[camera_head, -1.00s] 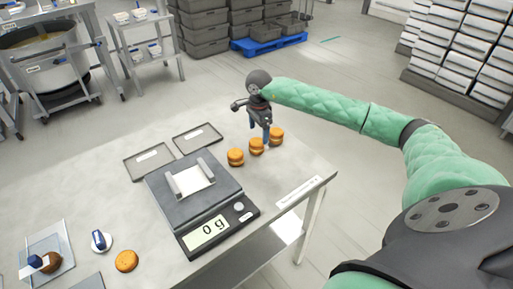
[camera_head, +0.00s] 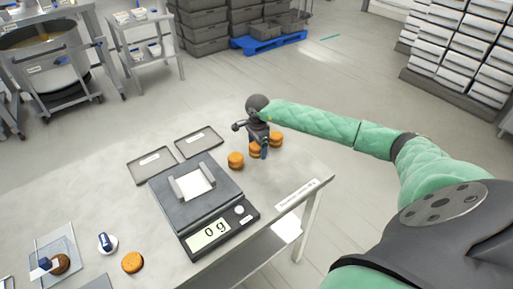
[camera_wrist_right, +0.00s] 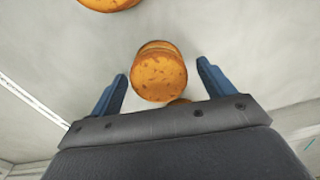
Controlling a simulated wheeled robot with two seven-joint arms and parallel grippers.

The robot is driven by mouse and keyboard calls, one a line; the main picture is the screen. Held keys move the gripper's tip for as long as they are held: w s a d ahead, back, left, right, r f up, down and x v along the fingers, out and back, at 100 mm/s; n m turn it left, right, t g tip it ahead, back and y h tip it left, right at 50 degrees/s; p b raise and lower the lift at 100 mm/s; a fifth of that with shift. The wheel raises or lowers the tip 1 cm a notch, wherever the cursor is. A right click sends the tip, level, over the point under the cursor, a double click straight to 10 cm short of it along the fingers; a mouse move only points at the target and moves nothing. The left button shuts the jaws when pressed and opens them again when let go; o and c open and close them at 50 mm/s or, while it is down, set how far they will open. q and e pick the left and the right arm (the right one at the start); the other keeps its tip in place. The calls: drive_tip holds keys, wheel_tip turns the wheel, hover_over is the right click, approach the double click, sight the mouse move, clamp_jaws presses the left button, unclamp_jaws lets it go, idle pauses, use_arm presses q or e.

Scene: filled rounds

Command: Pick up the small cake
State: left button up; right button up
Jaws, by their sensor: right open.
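Three small round orange-brown cakes stand in a row near the table's far right edge: a left one (camera_head: 235,160), a middle one (camera_head: 254,151) and a right one (camera_head: 277,140). My right gripper (camera_head: 260,150) points down over the middle cake and partly hides it. In the right wrist view this cake (camera_wrist_right: 159,75) lies between the two open blue fingers (camera_wrist_right: 162,88), with a gap on each side. Another cake (camera_wrist_right: 108,3) is cut off at the top. My left gripper is not in view.
A scale (camera_head: 212,235) reading 0 g stands left of the cakes, with two flat grey trays (camera_head: 151,167) behind it. Another round cake (camera_head: 132,262) and a blue-and-white item (camera_head: 106,243) sit at the front left.

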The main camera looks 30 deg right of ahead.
drive_tip(key=shift+f, duration=0.2)
drive_tip(key=c, duration=0.8)
drive_tip(key=shift+o, duration=0.2)
